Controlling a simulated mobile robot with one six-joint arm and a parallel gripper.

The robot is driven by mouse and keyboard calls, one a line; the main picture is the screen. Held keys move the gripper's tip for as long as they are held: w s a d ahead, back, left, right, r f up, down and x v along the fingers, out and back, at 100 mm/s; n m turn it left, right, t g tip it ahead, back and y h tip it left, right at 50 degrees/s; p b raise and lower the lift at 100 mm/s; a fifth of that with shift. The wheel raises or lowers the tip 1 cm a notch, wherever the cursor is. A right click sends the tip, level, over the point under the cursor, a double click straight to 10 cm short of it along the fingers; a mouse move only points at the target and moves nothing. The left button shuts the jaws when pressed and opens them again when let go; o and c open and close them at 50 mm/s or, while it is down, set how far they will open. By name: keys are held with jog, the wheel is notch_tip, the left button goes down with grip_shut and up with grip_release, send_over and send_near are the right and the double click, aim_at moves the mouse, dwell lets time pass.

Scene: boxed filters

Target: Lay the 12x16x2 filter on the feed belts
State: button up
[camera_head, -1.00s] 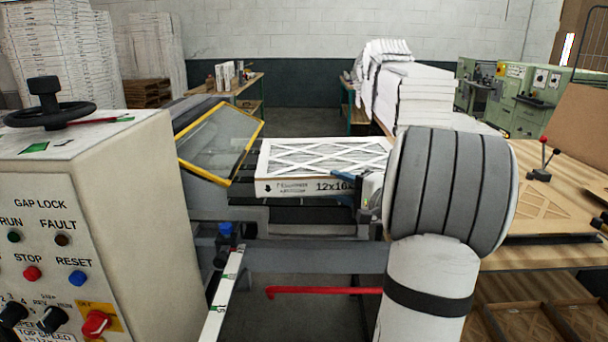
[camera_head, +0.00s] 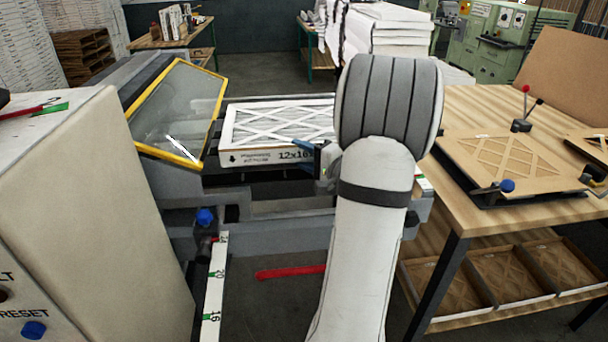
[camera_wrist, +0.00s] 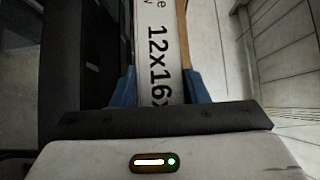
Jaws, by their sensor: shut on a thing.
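The 12x16x2 filter (camera_head: 285,128) is a flat white box with a crisscross lattice top and "12x16" printed on its front side. It lies level over the dark feed belts (camera_head: 240,185) of the machine; whether it touches them is hard to tell. My gripper (camera_head: 318,152) is at the filter's near right side, shut on its printed edge. In the wrist view the two blue fingers (camera_wrist: 160,88) pinch the edge around the "12x16" print (camera_wrist: 158,65). My arm hides the filter's right end.
A yellow-framed clear guard (camera_head: 180,110) stands tilted left of the filter. A grey control box (camera_head: 90,200) fills the near left. A wooden table (camera_head: 480,110) with a lattice panel (camera_head: 505,160) is on the right. A red bar (camera_head: 290,272) lies low in front.

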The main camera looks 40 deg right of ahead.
notch_tip(320, 180, down, 7)
jog(key=shift+s, duration=0.15)
jog(key=shift+f+b, duration=0.35)
jog(key=shift+f, duration=0.1)
jog(key=o, duration=1.1)
jog(key=shift+s, duration=0.1)
jog(key=shift+c, duration=0.2)
